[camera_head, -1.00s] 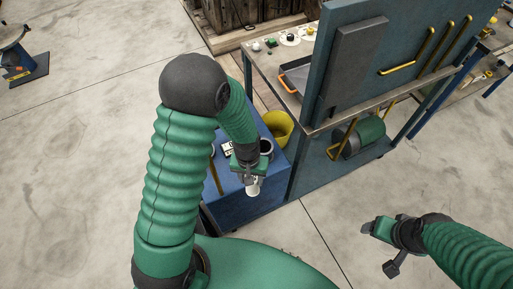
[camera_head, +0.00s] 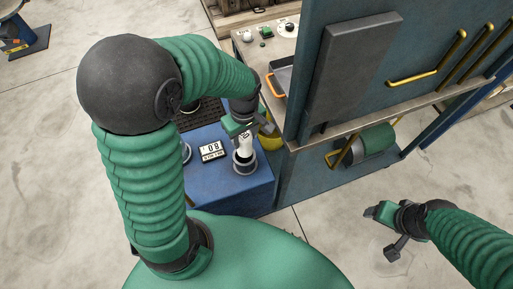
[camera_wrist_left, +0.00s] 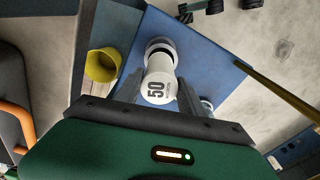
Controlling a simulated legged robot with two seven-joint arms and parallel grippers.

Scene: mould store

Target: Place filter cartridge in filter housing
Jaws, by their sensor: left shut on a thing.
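My left gripper (camera_head: 243,131) is shut on the white filter cartridge (camera_head: 244,146). The cartridge also shows in the left wrist view (camera_wrist_left: 158,84), with a "50" label facing the camera, between the two grey fingers. The filter housing, a round grey-and-white cup (camera_head: 244,165), stands on the blue bench top. The cartridge's lower end lines up with the housing's mouth; I cannot tell how far it is inside. My right gripper (camera_head: 381,232) hangs over bare floor at the right, far from the housing; its jaw opening is unclear.
A yellow bucket (camera_wrist_left: 102,65) is close by. A tall blue panel (camera_head: 330,120) stands to the right. A workbench with an orange-handled tray (camera_head: 280,80) lies behind.

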